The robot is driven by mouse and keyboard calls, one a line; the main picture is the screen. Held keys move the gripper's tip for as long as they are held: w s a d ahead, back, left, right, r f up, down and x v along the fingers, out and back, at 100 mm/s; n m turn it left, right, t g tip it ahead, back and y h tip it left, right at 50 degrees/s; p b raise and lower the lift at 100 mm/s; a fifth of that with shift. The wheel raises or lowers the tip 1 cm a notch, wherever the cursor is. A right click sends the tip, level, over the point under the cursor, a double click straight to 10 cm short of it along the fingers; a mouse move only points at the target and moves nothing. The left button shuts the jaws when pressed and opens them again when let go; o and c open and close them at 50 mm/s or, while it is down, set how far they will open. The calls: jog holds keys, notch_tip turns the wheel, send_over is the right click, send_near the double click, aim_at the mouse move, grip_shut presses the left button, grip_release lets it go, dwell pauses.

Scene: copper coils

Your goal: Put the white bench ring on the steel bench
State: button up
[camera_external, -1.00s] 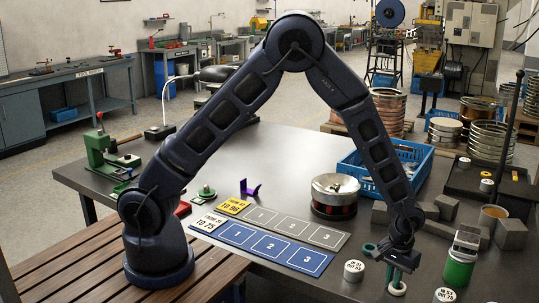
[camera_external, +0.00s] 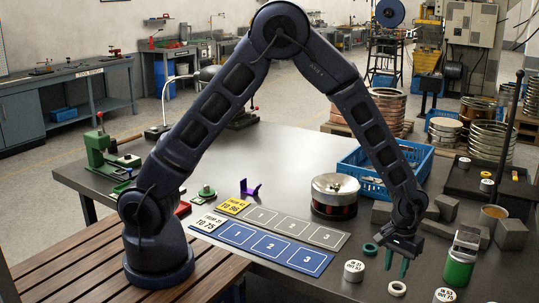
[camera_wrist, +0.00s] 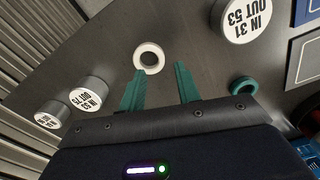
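The white bench ring (camera_external: 397,289) lies flat on the steel bench (camera_external: 300,193) near its front edge. In the wrist view the ring (camera_wrist: 149,57) rests on bare metal just beyond my fingertips, with no finger visibly gripping it. My gripper (camera_external: 397,273) is open and empty above the bench, a little above and behind the ring. Its two green fingers (camera_wrist: 160,70) stand well apart in the wrist view.
A green ring (camera_external: 370,249) lies behind. White-topped cylinders (camera_external: 354,270) (camera_external: 445,295) flank the white ring. A green can (camera_external: 459,270) stands to the right. The blue numbered strip (camera_external: 262,247) is to the left.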

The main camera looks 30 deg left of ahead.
aim_at(392, 284)
notch_tip(392, 284, up, 7)
jog(key=w+a+r+n+t, duration=0.1)
jog(key=w+a+r, duration=0.2)
jog(key=a+r, duration=0.6)
jog(key=w+a+r+h, duration=0.1)
jog(key=w+a+r, duration=0.3)
jog(key=a, duration=0.8)
jog(key=w+a+r+n+t, duration=0.1)
jog(key=w+a+r, duration=0.2)
jog(key=a+r, duration=0.7)
jog(key=s+a+r+t, duration=0.1)
jog(key=s+a, duration=0.4)
jog(key=a, duration=0.3)
jog(key=s+a+r, duration=0.1)
jog(key=s+a, duration=0.5)
jog(key=a, duration=0.3)
jog(key=s+a+r+n+t+y, duration=0.1)
jog(key=s+a+r, duration=0.1)
jog(key=s+a, duration=0.3)
jog(key=a, duration=0.4)
jog(key=shift+s+a+t, duration=0.2)
jog(key=shift+s+t, duration=0.1)
jog(key=shift+r, duration=0.1)
